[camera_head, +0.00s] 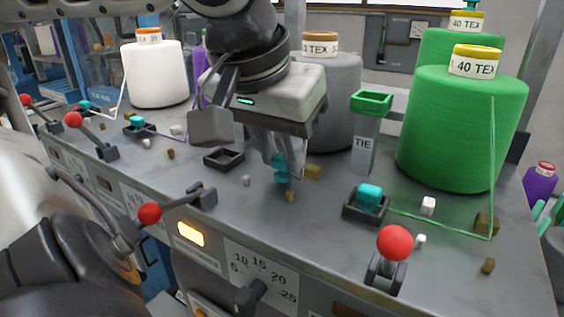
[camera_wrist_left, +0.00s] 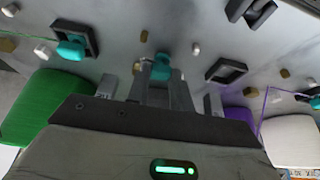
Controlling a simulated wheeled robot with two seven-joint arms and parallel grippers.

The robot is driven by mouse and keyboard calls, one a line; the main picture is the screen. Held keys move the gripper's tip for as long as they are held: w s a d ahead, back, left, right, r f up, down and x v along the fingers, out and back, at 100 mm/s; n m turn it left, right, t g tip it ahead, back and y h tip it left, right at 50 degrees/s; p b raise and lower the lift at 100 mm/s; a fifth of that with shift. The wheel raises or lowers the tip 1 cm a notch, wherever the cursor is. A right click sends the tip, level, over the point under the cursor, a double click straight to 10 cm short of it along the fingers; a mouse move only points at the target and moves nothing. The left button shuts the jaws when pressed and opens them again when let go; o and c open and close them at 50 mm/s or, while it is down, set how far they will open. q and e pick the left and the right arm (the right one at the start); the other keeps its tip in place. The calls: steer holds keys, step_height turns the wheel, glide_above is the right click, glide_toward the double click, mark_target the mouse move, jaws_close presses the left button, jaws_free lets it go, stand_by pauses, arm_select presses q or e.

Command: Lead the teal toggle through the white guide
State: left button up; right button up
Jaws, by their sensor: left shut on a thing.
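My left gripper (camera_head: 280,172) points down over the grey machine deck, its fingers shut on a teal toggle (camera_head: 281,168). In the left wrist view the teal toggle (camera_wrist_left: 161,68) sits between the fingertips (camera_wrist_left: 161,80). It is low over the deck; whether it touches is unclear. Several small white guides stand on the deck: one (camera_head: 246,180) is left of the held toggle, one (camera_head: 428,205) and another (camera_head: 420,240) are to the right. I cannot tell which one is the task's guide. My right gripper is not in view.
An empty dark holder (camera_head: 223,159) lies left of the gripper. A second holder (camera_head: 364,214) with another teal toggle (camera_head: 369,195) is to the right, near red-knobbed levers (camera_head: 395,243). Tan blocks (camera_head: 314,172), a TIE post (camera_head: 364,145) and a green cone (camera_head: 460,130) stand nearby.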

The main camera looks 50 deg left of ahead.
arm_select(q)
steer(key=shift+a, duration=0.15)
steer(key=shift+s+a, duration=0.3)
steer(key=shift+a, duration=0.45)
steer(key=shift+s+a+f+b, duration=0.1)
steer(key=shift+s+a+b, duration=0.1)
steer(key=shift+a, duration=0.4)
steer(key=shift+s+a+b, duration=0.1)
steer(key=shift+s+a, duration=0.05)
steer(key=shift+a, duration=0.45)
steer(key=shift+s+a+b, duration=0.25)
steer(key=shift+a+b, duration=0.2)
steer(key=shift+a, duration=0.25)
